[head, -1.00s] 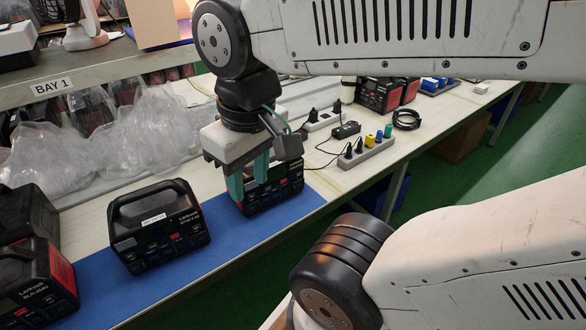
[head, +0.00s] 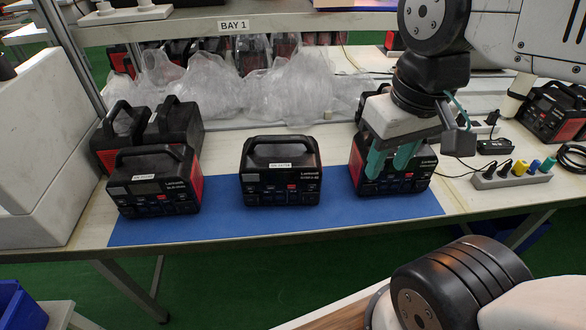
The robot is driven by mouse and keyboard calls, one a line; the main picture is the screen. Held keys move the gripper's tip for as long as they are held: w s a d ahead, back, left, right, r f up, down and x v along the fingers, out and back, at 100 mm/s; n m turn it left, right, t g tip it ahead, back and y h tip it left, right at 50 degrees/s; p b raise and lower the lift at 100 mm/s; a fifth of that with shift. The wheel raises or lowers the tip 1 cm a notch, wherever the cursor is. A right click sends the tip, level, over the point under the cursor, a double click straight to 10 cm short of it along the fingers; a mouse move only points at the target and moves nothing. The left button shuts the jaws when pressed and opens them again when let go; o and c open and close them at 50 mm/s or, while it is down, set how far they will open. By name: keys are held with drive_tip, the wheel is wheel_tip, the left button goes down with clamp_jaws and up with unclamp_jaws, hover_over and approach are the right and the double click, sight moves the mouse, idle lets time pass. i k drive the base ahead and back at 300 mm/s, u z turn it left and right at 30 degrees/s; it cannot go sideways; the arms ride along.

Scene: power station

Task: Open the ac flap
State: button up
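Three black power stations with carry handles stand on the blue mat (head: 225,228). One is the left station (head: 155,192), one the middle station (head: 281,185) with a white label on top, and one the right station (head: 395,184). My gripper (head: 391,166) hangs pointing down at the right station, its two teal fingers apart with nothing seen between them. The fingers overlap the front and top of that station, and whether they touch it cannot be told. The gripper body hides its handle and upper part. The AC flap is too small to make out.
More stations (head: 173,127) stand behind the left one. Clear plastic bags (head: 245,92) lie under the shelf marked BAY 1 (head: 233,26). A power strip (head: 512,176) with coloured plugs and cables lies right of the mat. White boxes (head: 40,150) stand at the far left.

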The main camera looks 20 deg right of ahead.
sight(311, 197)
drive_tip(key=z, duration=1.7)
drive_tip(key=k, duration=1)
drive_tip(key=u, duration=1.75)
